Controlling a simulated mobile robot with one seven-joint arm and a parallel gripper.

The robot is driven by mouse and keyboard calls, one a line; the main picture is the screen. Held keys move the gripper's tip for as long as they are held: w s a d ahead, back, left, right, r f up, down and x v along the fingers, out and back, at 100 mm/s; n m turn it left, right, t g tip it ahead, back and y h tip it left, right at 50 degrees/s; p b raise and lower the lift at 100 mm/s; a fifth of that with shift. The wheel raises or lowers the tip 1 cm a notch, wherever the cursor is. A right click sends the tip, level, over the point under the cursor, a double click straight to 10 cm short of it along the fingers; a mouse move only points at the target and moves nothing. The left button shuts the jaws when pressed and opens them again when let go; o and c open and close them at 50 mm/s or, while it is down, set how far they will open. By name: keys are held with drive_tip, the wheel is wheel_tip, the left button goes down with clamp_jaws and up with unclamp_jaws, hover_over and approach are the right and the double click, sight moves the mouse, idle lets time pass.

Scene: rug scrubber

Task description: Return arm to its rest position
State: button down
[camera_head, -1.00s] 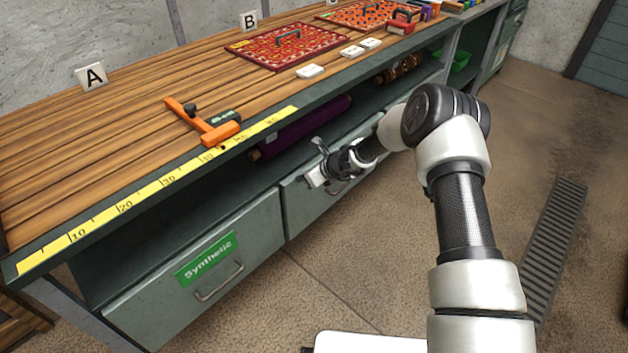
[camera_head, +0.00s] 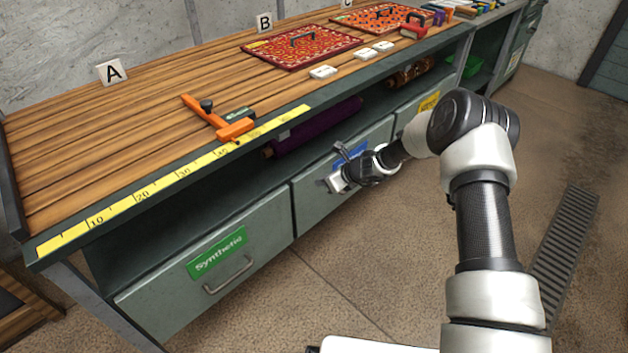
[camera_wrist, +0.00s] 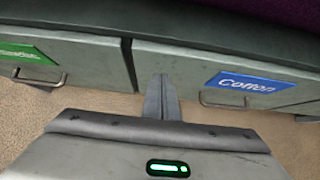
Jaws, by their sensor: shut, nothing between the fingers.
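My gripper (camera_head: 342,152) is in front of the bench's drawer fronts, at the end of my arm, which reaches out from the lower right in the head view. In the wrist view my gripper (camera_wrist: 162,98) shows its fingers together and empty. They point toward the gap between the green-labelled Synthetic drawer (camera_head: 222,262) and the blue-labelled Cotton drawer (camera_wrist: 246,85). Both drawers look closed. My gripper partly covers the Cotton drawer in the head view. I cannot tell the exact distance between my fingers and the drawers.
The wooden bench top (camera_head: 150,130) holds an orange tool (camera_head: 218,119), a yellow ruler strip (camera_head: 165,185) and red patterned rugs (camera_head: 305,47). A purple roll (camera_head: 318,127) lies on the shelf below. The floor (camera_head: 350,270) is clear beside a drain grate (camera_head: 565,250).

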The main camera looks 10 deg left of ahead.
drive_tip(key=s+d+r+n, duration=0.3)
drive_tip(key=s+r+n, duration=0.2)
drive_tip(key=r, duration=0.5)
drive_tip(key=s+d+r+n+h+p, duration=0.1)
drive_tip(key=s+d+r+n, duration=0.3)
drive_tip(key=r, duration=0.6)
drive_tip(key=s+d+r+n, duration=0.2)
drive_tip(key=s+r+n, duration=0.35)
drive_tip(key=r, duration=0.45)
drive_tip(key=s+d+r+n+h, duration=0.25)
drive_tip(key=s+d+n, duration=0.2)
drive_tip(key=s, duration=0.45)
drive_tip(key=s+d+r+n+h, duration=0.2)
drive_tip(key=s+d+r+n, duration=0.15)
drive_tip(key=s+d, duration=0.4)
drive_tip(key=s+d+r+n+h, duration=0.2)
drive_tip(key=s+d+r+n, duration=0.15)
drive_tip(key=s, duration=0.65)
wheel_tip(320, 180, up, 23)
drive_tip(key=p, duration=2.2)
drive_tip(key=shift+w+a+f+m+p, duration=0.2)
drive_tip(key=shift+w+m+p, duration=0.1)
drive_tip(key=shift+m, duration=0.1)
